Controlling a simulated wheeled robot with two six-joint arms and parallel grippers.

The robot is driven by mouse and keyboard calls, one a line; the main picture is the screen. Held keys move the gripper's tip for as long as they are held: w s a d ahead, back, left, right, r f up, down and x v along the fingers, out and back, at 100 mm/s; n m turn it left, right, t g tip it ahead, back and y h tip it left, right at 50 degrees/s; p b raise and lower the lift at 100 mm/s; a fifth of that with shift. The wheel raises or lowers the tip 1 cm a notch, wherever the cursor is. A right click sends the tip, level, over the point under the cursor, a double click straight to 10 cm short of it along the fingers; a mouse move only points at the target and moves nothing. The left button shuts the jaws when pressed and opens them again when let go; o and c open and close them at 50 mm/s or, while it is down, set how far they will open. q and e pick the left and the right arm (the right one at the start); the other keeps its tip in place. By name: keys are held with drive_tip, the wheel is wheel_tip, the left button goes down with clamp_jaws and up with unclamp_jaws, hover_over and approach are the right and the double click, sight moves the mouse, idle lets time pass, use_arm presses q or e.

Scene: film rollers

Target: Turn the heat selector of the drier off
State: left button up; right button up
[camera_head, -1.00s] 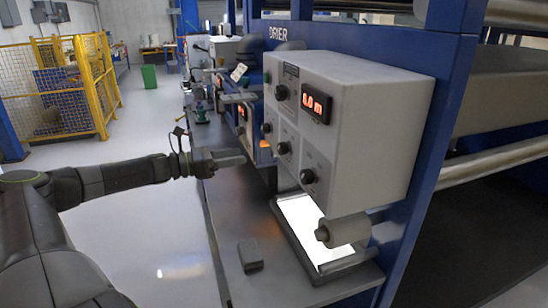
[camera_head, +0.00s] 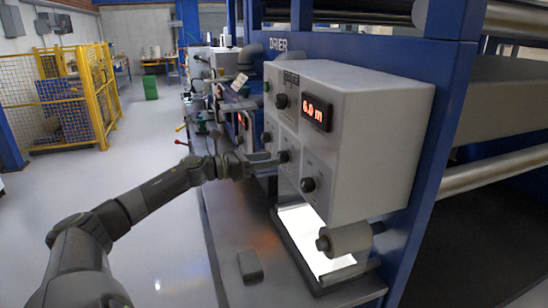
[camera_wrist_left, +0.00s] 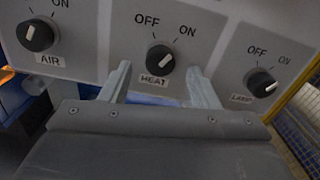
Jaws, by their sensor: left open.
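The drier's heat selector (camera_wrist_left: 160,60) is a round black knob above a HEAT label, with OFF marked upper left and ON upper right. Its white pointer slants up and right, toward ON. In the head view the heat selector (camera_head: 284,156) is the middle knob of the lower row on the grey drier box (camera_head: 370,140). My left gripper (camera_wrist_left: 159,76) is open, with one finger on each side of the knob and small gaps visible. In the head view my left gripper (camera_head: 273,159) reaches the panel from the left. My right gripper is not in view.
The air knob (camera_wrist_left: 37,36) is left of the heat selector and the lamp knob (camera_wrist_left: 262,84) is right of it. A red-lit display (camera_head: 316,112) sits above. Below are a lit panel (camera_head: 300,235), a roller (camera_head: 345,238) and a dark block (camera_head: 249,265) on the bench.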

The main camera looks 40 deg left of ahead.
sight(282, 157)
use_arm(q)
drive_tip(key=shift+p+x, duration=0.5)
drive_tip(key=shift+x, duration=0.9)
drive_tip(key=c, duration=1)
drive_tip(key=shift+o, duration=0.2)
drive_tip(key=shift+n, duration=0.4)
drive_tip(key=shift+a+n+p, duration=0.1)
drive_tip(key=shift+n+p, duration=1.75)
drive_tip(key=shift+n, duration=3.75)
